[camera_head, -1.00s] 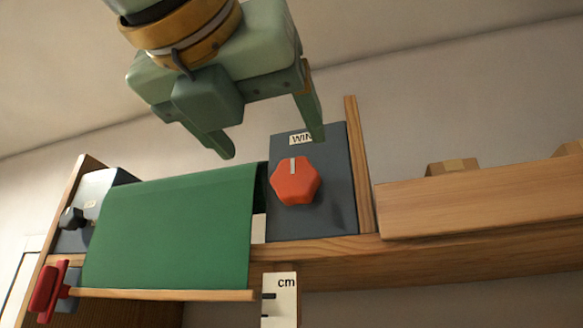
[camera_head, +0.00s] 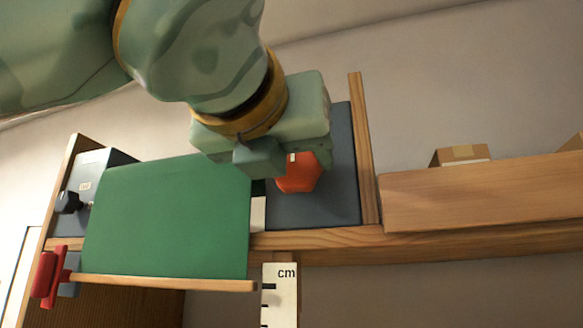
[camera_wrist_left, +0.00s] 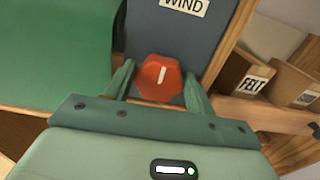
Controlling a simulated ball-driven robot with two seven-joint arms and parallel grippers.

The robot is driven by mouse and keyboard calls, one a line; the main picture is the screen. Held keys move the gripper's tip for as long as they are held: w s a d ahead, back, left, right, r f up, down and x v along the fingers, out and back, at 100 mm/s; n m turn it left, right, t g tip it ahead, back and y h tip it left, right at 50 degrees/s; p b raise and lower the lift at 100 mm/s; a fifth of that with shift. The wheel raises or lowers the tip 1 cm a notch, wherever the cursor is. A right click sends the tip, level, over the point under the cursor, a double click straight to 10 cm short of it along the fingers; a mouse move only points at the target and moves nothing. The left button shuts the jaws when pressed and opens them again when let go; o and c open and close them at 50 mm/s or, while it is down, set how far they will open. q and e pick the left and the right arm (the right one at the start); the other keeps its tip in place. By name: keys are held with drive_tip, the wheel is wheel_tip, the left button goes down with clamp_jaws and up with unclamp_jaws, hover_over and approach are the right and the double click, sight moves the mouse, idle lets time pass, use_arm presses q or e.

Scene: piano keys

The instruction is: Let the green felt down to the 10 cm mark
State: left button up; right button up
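The green felt (camera_head: 165,220) hangs in the head view with a wooden bar (camera_head: 160,283) along its lower edge. The bar's right end is beside the top of a white ruler (camera_head: 277,300) marked cm, near its uppermost visible mark. My left gripper (camera_wrist_left: 159,72) is open, with one finger on each side of the knob and small gaps visible. My right gripper is not in view.
A red handle (camera_head: 47,275) and a black knob (camera_head: 68,202) are at the felt's left. A wooden post (camera_head: 364,150) stands right of the dark panel (camera_head: 340,190). Cardboard boxes, one labelled FELT (camera_wrist_left: 252,84), stand beyond it. The ruler's lower part is cut off.

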use_arm(q)
drive_tip(key=m+b, duration=0.2)
drive_tip(key=m, duration=0.1)
drive_tip(key=shift+d+f, duration=0.1)
drive_tip(key=shift+m+b, duration=0.7)
drive_tip(key=shift+m, duration=0.3)
drive_tip(key=m, duration=0.2)
drive_tip(key=shift+d+m+b, duration=0.1)
drive_tip(key=shift+m+b, duration=0.25)
drive_tip(key=shift+m, duration=0.05)
drive_tip(key=m, duration=0.3)
drive_tip(key=shift+s, duration=0.1)
drive_tip(key=shift+m, duration=1.9)
drive_tip(key=o, duration=1)
drive_tip(key=shift+d+f, duration=0.1)
